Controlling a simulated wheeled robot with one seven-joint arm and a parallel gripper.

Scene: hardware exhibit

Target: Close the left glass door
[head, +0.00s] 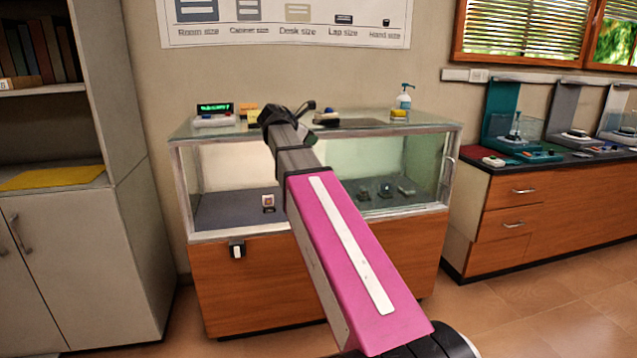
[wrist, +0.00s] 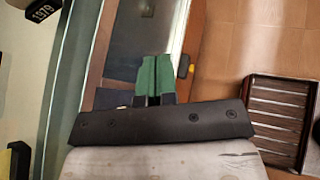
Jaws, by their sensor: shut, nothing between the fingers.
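The glass display case (head: 318,232) has a wooden base, a pale frame and a glass top. Its front left part looks clear, showing the grey shelf (head: 225,208) inside; its right part (head: 385,165) looks greenish. I cannot tell exactly how far the left glass door stands open. My arm reaches across the case front, and its dark end (head: 280,118) is near the top front edge. In the wrist view my gripper (wrist: 154,62) has its green fingers together and empty, over the pale frame edge and dark shelf (wrist: 143,38). Contact with the door cannot be told.
A calculator-like device (head: 214,119) and a pump bottle (head: 404,98) stand on the case top. A grey cabinet (head: 80,250) is at left, a wooden counter (head: 520,210) at right. A slatted brown tray (wrist: 277,118) shows in the wrist view.

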